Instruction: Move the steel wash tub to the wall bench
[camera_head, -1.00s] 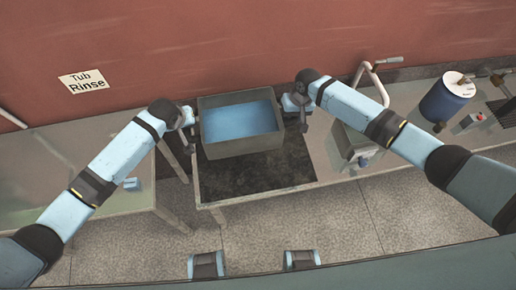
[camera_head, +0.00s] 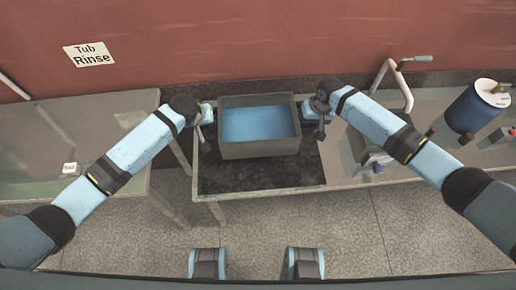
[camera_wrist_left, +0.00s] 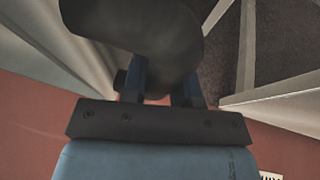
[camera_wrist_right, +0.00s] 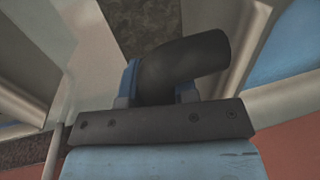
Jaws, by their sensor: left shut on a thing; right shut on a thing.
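The wash tub (camera_head: 258,149) is a grey rectangular tub with blue inside, upright over the dark mat (camera_head: 260,177) near the red wall. I cannot tell whether it touches the mat. My left gripper (camera_head: 205,118) is at its left side and my right gripper (camera_head: 317,112) at its right side, both shut. In the left wrist view a dark curved handle (camera_wrist_left: 150,45) sits between the fingers. The right wrist view shows a similar dark handle (camera_wrist_right: 185,65) between the fingers. Which bench is the wall bench is not clear.
A glass-like table (camera_head: 35,125) stands left, with a small labelled block (camera_head: 69,169) on it. A bench at right holds a bent pipe (camera_head: 405,88) with a lever and a blue drum (camera_head: 470,108). A "Tub Rinse" sign (camera_head: 90,54) hangs on the wall.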

